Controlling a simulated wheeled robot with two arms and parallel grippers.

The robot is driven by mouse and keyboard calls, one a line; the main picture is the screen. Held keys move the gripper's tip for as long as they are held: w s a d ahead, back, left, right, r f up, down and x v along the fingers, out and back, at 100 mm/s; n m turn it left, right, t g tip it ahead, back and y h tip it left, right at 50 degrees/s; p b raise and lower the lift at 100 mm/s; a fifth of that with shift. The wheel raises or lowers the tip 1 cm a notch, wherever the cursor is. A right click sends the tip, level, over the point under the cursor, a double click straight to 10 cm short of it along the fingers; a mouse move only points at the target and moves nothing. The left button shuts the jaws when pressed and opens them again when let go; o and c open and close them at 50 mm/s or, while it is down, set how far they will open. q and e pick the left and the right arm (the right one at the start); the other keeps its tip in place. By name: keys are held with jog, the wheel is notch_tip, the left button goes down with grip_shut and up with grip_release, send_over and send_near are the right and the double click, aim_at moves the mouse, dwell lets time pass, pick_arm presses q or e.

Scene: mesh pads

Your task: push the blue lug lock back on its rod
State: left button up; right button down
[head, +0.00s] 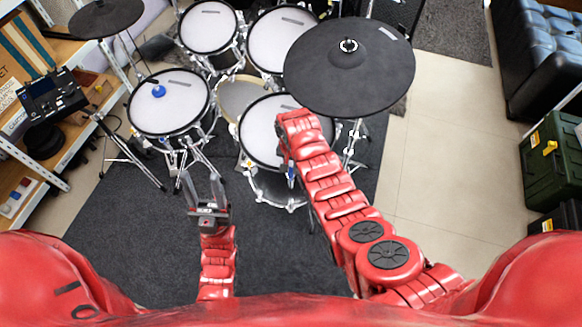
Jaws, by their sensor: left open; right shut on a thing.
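A small blue piece, which looks like the blue lug lock (291,172), shows at the near rim of the front-middle drum pad (262,146). My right gripper (288,163) is at this rim, just below my bent red wrist, and is shut with the blue piece at its tips. The wrist and arm hide most of its fingers, and the rod cannot be made out. A second blue thing (158,91), round, lies on the white mesh of the left drum pad (181,112). My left gripper (202,178) is open and empty, below that left pad's stand.
A black cymbal pad (350,66) hangs over the right side of the kit. Two more mesh pads (209,27) stand at the back. Stand legs crowd the left. A wooden shelf (22,150) is far left; a green case (552,158) is far right. The dark carpet in front is clear.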

jog(key=c, duration=0.7)
grip_release()
notch_tip(320, 180, up, 8)
jog(key=shift+w+f+b, duration=0.1)
jog(key=shift+f+b, duration=0.05)
jog(key=shift+b, duration=0.65)
notch_tip(320, 180, up, 9)
jog(key=p, duration=0.8)
send_over(291, 170)
jog(key=shift+r+p, duration=0.45)
jog(key=shift+s+f, duration=0.1)
jog(key=shift+s, duration=0.1)
